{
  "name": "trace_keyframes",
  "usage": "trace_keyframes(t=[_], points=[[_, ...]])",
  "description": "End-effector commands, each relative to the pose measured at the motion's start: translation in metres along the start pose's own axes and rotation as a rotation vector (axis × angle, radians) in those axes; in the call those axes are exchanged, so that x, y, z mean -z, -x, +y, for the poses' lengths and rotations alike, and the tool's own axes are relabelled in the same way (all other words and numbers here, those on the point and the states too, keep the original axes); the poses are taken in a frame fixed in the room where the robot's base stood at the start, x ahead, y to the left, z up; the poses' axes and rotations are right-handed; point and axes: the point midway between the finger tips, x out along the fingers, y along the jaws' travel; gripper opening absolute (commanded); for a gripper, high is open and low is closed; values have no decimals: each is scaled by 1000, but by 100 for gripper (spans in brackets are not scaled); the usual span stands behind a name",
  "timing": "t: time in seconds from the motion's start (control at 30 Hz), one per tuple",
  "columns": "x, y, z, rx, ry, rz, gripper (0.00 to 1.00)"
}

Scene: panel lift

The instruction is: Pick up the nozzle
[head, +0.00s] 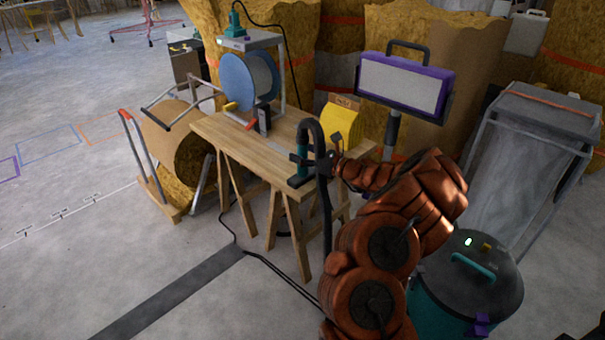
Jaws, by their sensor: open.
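The nozzle (302,138) appears as a dark, upright piece with a teal section at the front right end of the wooden table (237,146). A black hose (318,128) arches over from its top and hangs down past the table's edge. My gripper (324,164) is small and dark in the head view, just right of the nozzle at the table edge. It is open. The hose crosses in front of it, so I cannot tell whether the fingers are around or beside the nozzle, or touching it.
A yellow bag (342,124) and a blue cable reel (247,80) stand on the table. A purple-framed lamp (405,86) stands behind my arm. A teal canister (470,278) is at lower right. A cart with a roll (178,150) is left. The left floor is mostly clear.

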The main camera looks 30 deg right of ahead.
Motion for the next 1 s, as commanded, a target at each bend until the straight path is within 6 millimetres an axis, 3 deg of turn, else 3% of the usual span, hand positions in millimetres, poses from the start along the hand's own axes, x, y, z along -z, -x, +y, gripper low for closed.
trace_keyframes(t=[0.1, 0.73, 1.0], points=[[0, 0, 0, 0, 0, 0, 65], [0, 0, 0, 0, -1, 1, 0], [0, 0, 0, 0, -1, 1, 0]])
